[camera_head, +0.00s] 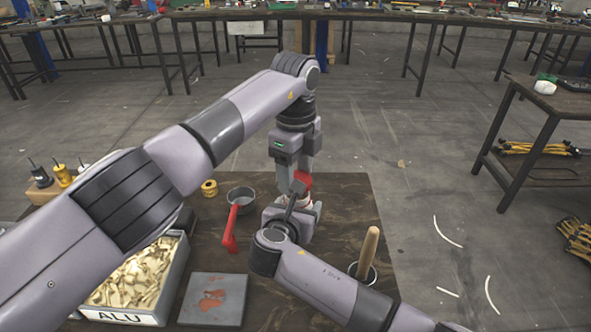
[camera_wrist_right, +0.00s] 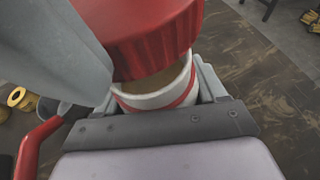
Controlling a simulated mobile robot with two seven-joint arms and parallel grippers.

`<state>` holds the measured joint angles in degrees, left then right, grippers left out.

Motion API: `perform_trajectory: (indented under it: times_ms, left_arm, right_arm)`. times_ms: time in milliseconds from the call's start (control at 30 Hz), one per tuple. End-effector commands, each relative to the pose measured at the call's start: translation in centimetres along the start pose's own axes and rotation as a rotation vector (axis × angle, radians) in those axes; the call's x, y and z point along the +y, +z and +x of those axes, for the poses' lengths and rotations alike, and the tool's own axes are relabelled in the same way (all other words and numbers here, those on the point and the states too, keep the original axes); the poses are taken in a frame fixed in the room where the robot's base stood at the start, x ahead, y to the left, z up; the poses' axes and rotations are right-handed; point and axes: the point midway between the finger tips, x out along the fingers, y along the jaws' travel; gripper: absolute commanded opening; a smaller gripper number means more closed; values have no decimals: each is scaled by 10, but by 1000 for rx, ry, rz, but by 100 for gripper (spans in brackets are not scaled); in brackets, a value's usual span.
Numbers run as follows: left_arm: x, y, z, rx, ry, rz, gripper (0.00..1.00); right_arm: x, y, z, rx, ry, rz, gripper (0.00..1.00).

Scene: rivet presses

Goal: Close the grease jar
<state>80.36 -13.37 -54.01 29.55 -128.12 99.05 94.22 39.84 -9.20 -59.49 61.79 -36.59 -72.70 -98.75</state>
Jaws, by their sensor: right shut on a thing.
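The grease jar (camera_wrist_right: 160,95) is white with a red band and brownish inside. My right gripper (camera_wrist_right: 158,95) is shut on it, a finger on each side; it also shows in the head view (camera_head: 302,208). The red ribbed lid (camera_wrist_right: 150,35) is over the jar's mouth, tilted, with a gap at the near side showing the inside. In the head view the lid (camera_head: 302,180) is a red patch below my left gripper (camera_head: 298,176), which points down from above. Its fingertips are mostly hidden there, so its opening is unclear. A grey part beside the lid fills the wrist view's upper left.
On the dark table are a grey pot (camera_head: 240,195) with a red handle, a yellow roll (camera_head: 209,188), a grey plate (camera_head: 212,310) with reddish stains, an ALU bin (camera_head: 115,317) of brass-coloured pieces, and a cup (camera_head: 366,277) with a wooden stick. The table's right side is fairly clear.

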Motion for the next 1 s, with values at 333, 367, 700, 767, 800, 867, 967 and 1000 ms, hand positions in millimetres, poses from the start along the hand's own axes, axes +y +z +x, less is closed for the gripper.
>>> perform_trajectory:
  times_ms: [333,367,700,767,800,867,967,1000]
  left_arm:
    - [0,0,17,0,1,0,31]
    - [0,0,17,0,1,0,31]
    - [0,0,17,0,1,0,31]
    - [0,0,17,0,1,0,31]
    - [0,0,17,0,1,0,31]
    - [0,0,17,0,1,0,31]
    - [0,0,19,0,2,0,31]
    - [0,0,20,0,2,0,31]
  right_arm:
    - [0,0,0,1,1,0,15]
    - [0,0,0,1,1,0,15]
    - [0,0,0,1,1,0,15]
    - [0,0,0,1,1,0,15]
    - [0,0,0,1,1,0,15]
    - [0,0,0,1,1,0,15]
    - [0,0,0,1,1,0,15]
    - [0,-1,0,1,1,0,15]
